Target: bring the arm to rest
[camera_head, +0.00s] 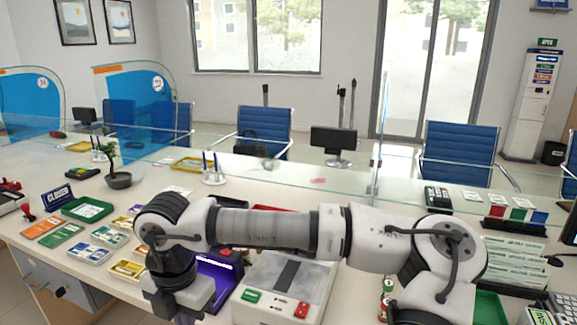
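My arm (270,231) stretches across the lower half of the head view, over the teller counter (345,190). One rounded joint (170,222) is at the left and another (440,253) at the right. From both joints the arm bends down toward the bottom edge of the picture. No gripper fingers can be made out, so I cannot tell whether the gripper is open or holds anything. The arm hides part of the counter behind it.
Beneath the arm are a white device (285,285) with green and red buttons and a purple-screened device (215,275). Card stacks (90,253), a green tray (87,209) and a potted plant (118,180) stand left. A card terminal (438,198) stands right. Glass panels line the counter.

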